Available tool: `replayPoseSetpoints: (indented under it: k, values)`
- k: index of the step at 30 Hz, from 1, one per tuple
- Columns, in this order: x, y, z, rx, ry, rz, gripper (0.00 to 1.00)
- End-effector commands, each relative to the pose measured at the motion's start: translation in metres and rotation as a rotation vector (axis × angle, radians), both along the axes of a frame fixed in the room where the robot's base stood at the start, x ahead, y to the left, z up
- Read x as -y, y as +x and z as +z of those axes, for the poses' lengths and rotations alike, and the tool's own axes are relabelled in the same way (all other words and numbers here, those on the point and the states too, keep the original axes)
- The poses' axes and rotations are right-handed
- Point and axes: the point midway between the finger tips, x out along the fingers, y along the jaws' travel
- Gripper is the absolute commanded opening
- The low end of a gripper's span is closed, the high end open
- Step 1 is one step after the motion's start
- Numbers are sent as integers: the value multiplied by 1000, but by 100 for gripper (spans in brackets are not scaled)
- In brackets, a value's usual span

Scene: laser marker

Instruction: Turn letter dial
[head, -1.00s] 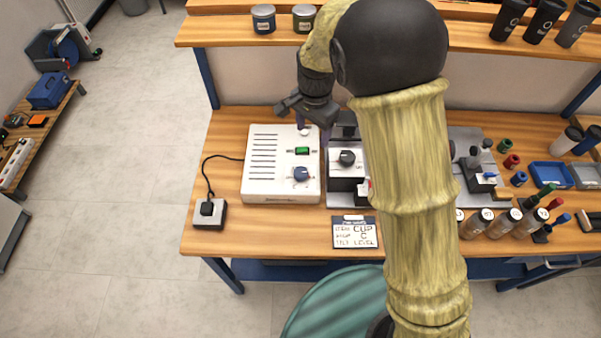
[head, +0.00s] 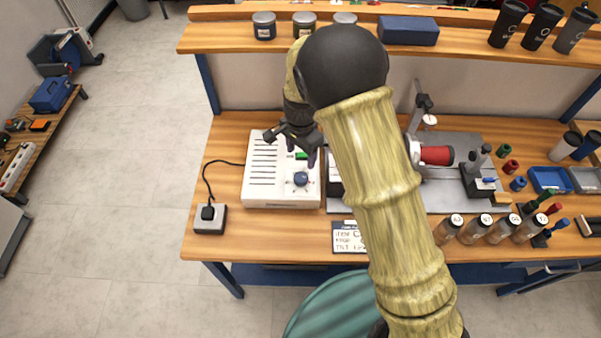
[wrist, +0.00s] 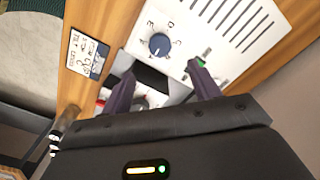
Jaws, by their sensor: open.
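The white control box (head: 282,172) stands on the workbench with a blue dial (head: 301,179), a green switch (head: 301,156) and a row of slots. My gripper (head: 298,146) is open and empty, above the back right part of this box, near the green switch. In the wrist view its two fingers (wrist: 160,70) are spread apart, with the blue dial beyond them. The module right of the box (head: 335,187) is mostly behind my arm.
An instruction card (head: 345,237) lies at the bench's front edge, partly hidden. A red cylinder (head: 436,155) sits in a fixture to the right. Several bottles (head: 480,225) stand along the right front. A shelf (head: 230,38) with jars runs above the back.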

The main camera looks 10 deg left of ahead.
Motion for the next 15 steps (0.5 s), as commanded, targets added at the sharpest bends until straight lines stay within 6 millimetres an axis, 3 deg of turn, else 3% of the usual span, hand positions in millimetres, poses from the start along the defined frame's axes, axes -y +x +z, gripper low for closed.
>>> replayPoseSetpoints:
  k: [15]
  values:
    - [0, 0, -88, -2, -1, 0, 61]
